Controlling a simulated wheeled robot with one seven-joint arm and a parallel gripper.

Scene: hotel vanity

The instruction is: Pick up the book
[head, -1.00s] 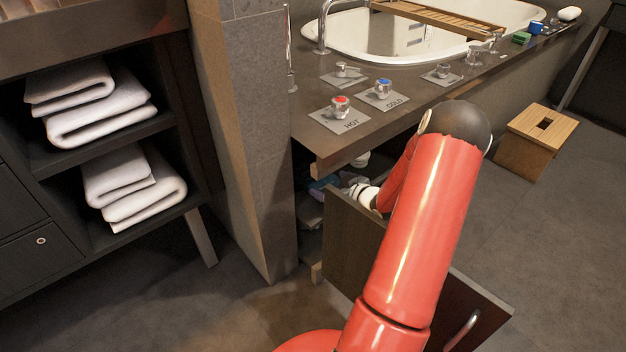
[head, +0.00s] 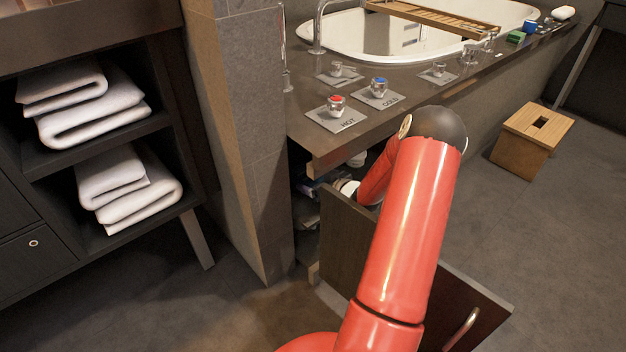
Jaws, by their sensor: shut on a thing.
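My gripper (head: 329,186) is small and partly hidden in the dark opening under the vanity counter, behind the upper edge of the open cabinet door (head: 345,240). Its white wrist part shows at the end of my red arm. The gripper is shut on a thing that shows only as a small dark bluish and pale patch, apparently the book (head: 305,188). Its cover and outline cannot be made out. I cannot tell whether it is clear of the shelf.
The counter (head: 400,112) with hot and cold taps overhangs the opening. A stone pillar (head: 245,150) stands close on the left, beside shelves of folded white towels (head: 95,105). A wooden stool (head: 533,135) stands at right. The floor between stool and door is clear.

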